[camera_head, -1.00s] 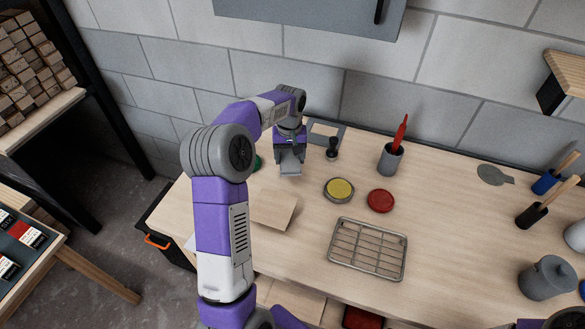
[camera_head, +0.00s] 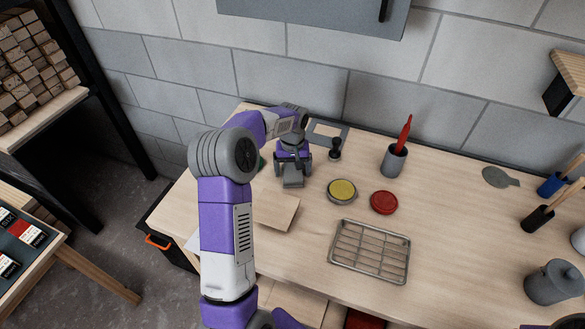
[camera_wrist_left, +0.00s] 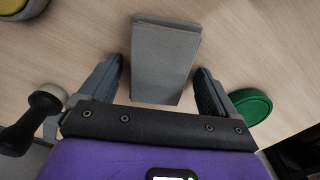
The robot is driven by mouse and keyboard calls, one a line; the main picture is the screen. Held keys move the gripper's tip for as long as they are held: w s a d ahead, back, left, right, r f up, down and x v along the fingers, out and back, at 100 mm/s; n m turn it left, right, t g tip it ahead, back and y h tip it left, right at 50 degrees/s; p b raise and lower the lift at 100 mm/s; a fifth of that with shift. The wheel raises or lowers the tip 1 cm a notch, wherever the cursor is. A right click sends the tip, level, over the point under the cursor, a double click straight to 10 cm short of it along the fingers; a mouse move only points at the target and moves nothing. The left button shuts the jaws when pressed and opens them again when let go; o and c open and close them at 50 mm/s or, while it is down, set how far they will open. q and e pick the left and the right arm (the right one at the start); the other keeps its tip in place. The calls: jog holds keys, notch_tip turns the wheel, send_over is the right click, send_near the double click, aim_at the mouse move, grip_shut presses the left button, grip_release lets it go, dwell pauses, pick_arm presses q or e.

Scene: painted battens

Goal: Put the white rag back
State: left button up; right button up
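I cannot clearly make out the white rag. A small white patch (camera_head: 192,243) shows at the table's left edge, mostly behind my left arm, and may be cloth or paper. My left gripper (camera_head: 292,170) is low over the back left of the table. Its fingers (camera_wrist_left: 158,88) are open, one on either side of a grey block (camera_wrist_left: 164,62), with a gap on both sides. The block also shows below the gripper in the head view (camera_head: 292,182). My right gripper is not in view.
A black-knobbed tool (camera_head: 335,148), yellow tin (camera_head: 342,190), red lid (camera_head: 384,202) and grey cup (camera_head: 393,160) stand to the right. A wire rack (camera_head: 370,251) lies in front; a brown sheet (camera_head: 277,211) is nearer my arm. A green lid (camera_wrist_left: 250,105) sits beside the gripper.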

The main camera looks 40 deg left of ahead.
aim_at(292, 170)
pick_arm(q)
notch_tip(292, 170, up, 12)
jog(key=p, duration=0.2)
jog(key=shift+r, duration=0.2)
dwell(0.3)
jog(key=shift+f, duration=0.1)
dwell(0.4)
